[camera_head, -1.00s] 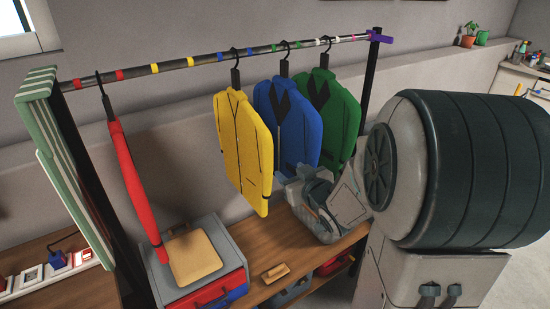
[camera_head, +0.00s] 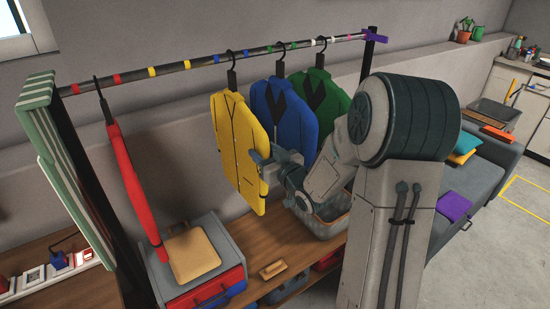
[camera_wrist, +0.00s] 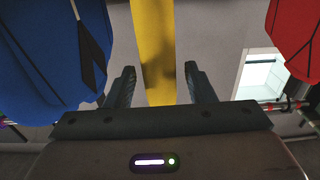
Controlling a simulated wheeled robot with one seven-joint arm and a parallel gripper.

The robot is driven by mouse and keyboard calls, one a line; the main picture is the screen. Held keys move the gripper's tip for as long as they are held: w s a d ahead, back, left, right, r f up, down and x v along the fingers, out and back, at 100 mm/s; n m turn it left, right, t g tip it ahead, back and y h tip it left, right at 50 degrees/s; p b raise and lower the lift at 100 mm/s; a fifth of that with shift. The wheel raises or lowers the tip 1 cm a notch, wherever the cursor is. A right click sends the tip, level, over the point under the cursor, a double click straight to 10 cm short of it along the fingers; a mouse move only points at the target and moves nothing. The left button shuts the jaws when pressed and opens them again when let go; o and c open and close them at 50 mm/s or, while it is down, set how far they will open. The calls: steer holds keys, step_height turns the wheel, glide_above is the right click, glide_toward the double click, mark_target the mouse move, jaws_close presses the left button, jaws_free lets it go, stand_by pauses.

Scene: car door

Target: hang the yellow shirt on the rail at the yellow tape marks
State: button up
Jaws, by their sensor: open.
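The yellow shirt (camera_head: 236,140) hangs upright from a black hanger hook on the rail (camera_head: 203,62), just right of a blue tape mark (camera_head: 218,57). Two yellow tape marks (camera_head: 152,72) are further left on the rail, with bare rail between them. My gripper (camera_head: 266,158) is at the right edge of the yellow shirt, about mid-height. In the wrist view the shirt (camera_wrist: 154,45) shows edge-on between the two open fingers of my gripper (camera_wrist: 161,88). The fingers stand apart from it, with gaps on both sides.
The blue shirt (camera_head: 272,115) and green shirt (camera_head: 322,105) hang close on the right. Below are a toolbox with a tan board (camera_head: 194,252), a wooden bench (camera_head: 240,240) and a grey basket (camera_head: 325,222).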

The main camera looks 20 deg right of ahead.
mark_target(257, 143)
steer(key=shift+p+x, duration=0.45)
steer(key=shift+x, duration=1.65)
jaws_close()
steer(key=shift+r, duration=0.35)
steer(key=shift+f+b, duration=0.35)
steer(key=shift+b, duration=0.45)
jaws_free()
